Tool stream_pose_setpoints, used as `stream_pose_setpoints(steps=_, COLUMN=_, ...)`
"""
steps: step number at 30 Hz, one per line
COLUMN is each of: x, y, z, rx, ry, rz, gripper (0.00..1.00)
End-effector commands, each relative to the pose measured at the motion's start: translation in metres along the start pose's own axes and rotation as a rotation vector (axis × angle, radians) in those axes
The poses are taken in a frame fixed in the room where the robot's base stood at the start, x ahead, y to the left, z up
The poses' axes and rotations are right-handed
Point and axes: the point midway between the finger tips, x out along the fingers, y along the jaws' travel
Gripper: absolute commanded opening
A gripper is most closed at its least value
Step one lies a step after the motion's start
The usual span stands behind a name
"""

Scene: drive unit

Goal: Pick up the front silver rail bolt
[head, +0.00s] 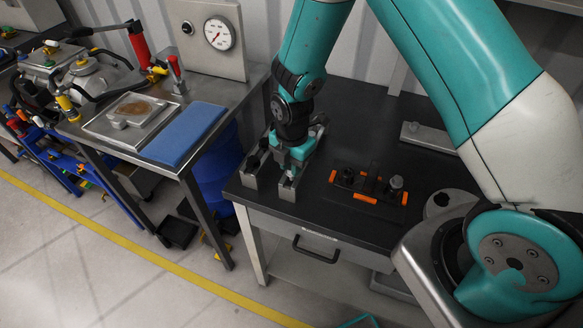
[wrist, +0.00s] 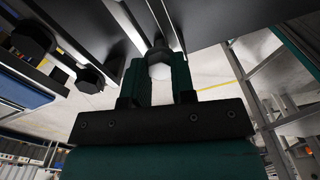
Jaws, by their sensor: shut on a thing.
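My gripper (head: 288,172) points down at the front end of the right-hand metal rail (head: 287,192) on the dark bench. It is shut on the silver rail bolt, which is mostly hidden by the fingers in the head view. I cannot tell whether the bolt is clear of the rail.
A second rail (head: 250,178) stands to the left; dark bolts (wrist: 90,77) show beside the gripper in the wrist view. A black fixture with orange parts (head: 366,197) lies to the right. A blue mat (head: 185,133) lies on the neighbouring steel table.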

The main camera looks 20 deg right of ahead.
Motion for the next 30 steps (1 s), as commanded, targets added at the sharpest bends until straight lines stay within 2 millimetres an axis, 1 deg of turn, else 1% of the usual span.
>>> stream_pose_setpoints(steps=5, x=-0.031, y=0.002, z=0.0, rx=0.0, ry=-0.002, rz=0.008, gripper=0.0)
stream_pose_setpoints(steps=8, x=-0.058, y=0.002, z=0.0, rx=0.0, ry=-0.003, rz=0.01, gripper=0.0)
stream_pose_setpoints(steps=12, x=-0.102, y=0.001, z=0.0, rx=0.0, ry=-0.003, rz=0.01, gripper=0.0)
stream_pose_setpoints(steps=15, x=-0.131, y=0.001, z=0.0, rx=0.0, ry=-0.003, rz=0.009, gripper=0.0)
stream_pose_setpoints(steps=18, x=-0.153, y=0.001, z=0.0, rx=0.0, ry=-0.002, rz=0.007, gripper=0.0)
stream_pose_setpoints(steps=21, x=-0.17, y=0.001, z=0.0, rx=0.0, ry=-0.001, rz=0.005, gripper=0.0)
stream_pose_setpoints(steps=25, x=-0.186, y=0.0, z=0.0, rx=0.0, ry=-0.001, rz=0.002, gripper=0.0)
stream_pose_setpoints(steps=27, x=-0.193, y=0.0, z=0.0, rx=0.0, ry=0.0, rz=0.001, gripper=0.0)
stream_pose_setpoints(steps=30, x=-0.195, y=0.0, z=0.0, rx=0.0, ry=0.0, rz=0.0, gripper=0.0)
